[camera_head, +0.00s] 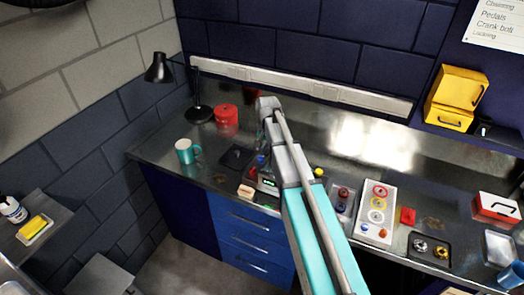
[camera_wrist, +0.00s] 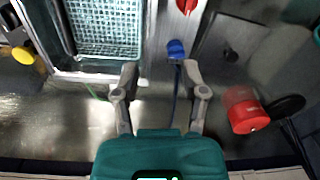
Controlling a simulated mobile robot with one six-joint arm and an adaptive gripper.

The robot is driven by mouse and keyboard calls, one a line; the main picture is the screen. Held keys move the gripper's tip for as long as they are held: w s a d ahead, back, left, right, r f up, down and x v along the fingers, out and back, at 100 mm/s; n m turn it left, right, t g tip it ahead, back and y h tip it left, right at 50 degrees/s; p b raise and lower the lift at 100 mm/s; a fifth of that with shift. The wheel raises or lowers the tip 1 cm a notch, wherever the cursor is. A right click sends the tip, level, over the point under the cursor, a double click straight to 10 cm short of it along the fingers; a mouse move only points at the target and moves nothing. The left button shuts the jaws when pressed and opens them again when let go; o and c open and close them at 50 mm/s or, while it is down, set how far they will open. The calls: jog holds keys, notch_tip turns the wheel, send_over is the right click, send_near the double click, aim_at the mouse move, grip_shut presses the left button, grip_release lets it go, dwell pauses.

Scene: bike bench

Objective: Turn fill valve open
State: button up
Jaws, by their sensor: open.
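A blue knob or lever (camera_wrist: 176,50), possibly the fill valve, shows in the wrist view just beyond my fingertips, nearer the right finger. A dark line runs from it toward my gripper. A small blue part (camera_head: 262,160) beside my arm in the head view may be the same thing. A red knob (camera_wrist: 186,6) is cut off at the wrist view's top edge. My gripper (camera_wrist: 161,78) is open, with nothing between its fingers. In the head view my arm hides the gripper. I cannot tell the valve's setting.
A clear-walled basin (camera_wrist: 103,28) with a grid bottom stands left of the blue knob. A red canister (camera_wrist: 245,108) stands to the right; it also shows in the head view (camera_head: 227,116), near a black lamp (camera_head: 198,112) and teal mug (camera_head: 184,151). A button panel (camera_head: 376,212) lies right of my arm.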

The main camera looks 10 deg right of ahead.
notch_tip(320, 180, up, 3)
jog(key=m+p, duration=0.1)
jog(key=p, duration=0.1)
send_over(261, 157)
jog(key=shift+d+f, duration=0.2)
jog(key=shift+d, duration=0.2)
jog(key=shift+f+b, duration=0.15)
jog(key=shift+b, duration=0.2)
jog(key=f+b, duration=1.3)
jog(key=shift+w+a+f+b, duration=0.1)
jog(key=shift+a+f+b, duration=0.15)
jog(key=shift+a+b, duration=0.1)
